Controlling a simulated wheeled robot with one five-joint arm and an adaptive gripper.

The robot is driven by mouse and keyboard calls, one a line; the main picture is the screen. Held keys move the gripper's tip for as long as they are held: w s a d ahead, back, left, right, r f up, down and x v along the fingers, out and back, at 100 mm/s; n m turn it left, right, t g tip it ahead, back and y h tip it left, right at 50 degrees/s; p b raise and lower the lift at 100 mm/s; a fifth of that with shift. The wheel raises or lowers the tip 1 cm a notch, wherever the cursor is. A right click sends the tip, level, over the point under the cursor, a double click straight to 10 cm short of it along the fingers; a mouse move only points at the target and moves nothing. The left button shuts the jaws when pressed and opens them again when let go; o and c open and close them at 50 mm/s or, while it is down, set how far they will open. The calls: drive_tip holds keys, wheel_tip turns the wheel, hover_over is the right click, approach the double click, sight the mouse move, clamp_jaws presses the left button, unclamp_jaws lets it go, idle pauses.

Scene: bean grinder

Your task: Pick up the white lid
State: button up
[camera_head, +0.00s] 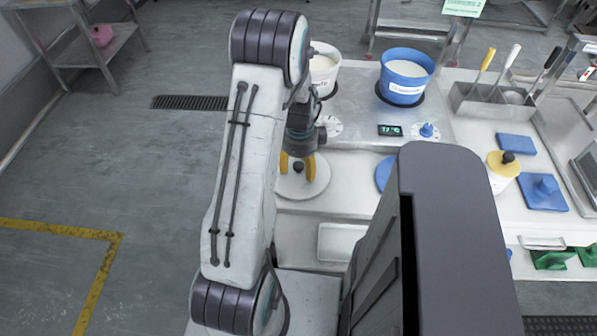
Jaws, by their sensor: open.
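The white lid (313,188) is a round disc with a dark knob (298,167), lying on the pale counter left of centre in the head view. The gripper is open. I cannot tell whether the fingertips touch the lid. My arm hides part of the lid's left side.
Behind stand a white pot (322,76) and a blue pot (405,78) on a metal cooktop (362,97). A blue lid (384,173) lies right of the white lid, partly hidden by my body. A yellow-topped container (497,180) stands at the right.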

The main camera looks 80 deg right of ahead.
drive_tip(key=shift+c, duration=0.2)
clamp_jaws()
idle(0.6)
